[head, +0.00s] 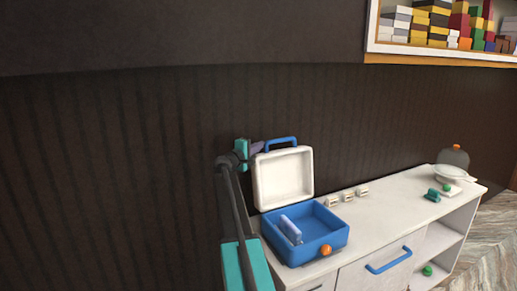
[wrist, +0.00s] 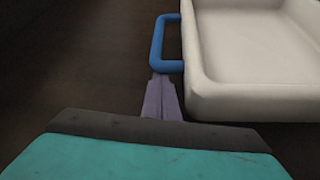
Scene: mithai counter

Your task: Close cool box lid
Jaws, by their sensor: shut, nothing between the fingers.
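The cool box (head: 322,240) is a blue open box with an orange knob (head: 326,250) on its front, standing at the left end of the white counter. Its white lid (head: 284,178) stands open and upright at the back, with a blue handle (head: 281,144) on its top edge. My gripper (head: 257,148) is at the lid's upper left corner, beside the handle. In the wrist view my gripper's shut purple fingers (wrist: 160,80) point at the lower end of the blue handle (wrist: 158,45), very near it; I cannot tell whether they touch. The lid's hollow inner side (wrist: 250,60) shows at the right.
A pale purple block (head: 291,230) is inside the box. Several small white pieces (head: 348,195) lie right of the lid. A scale (head: 452,175) and a green item (head: 432,195) are at the counter's far right. A dark ribbed wall (head: 130,160) stands behind.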

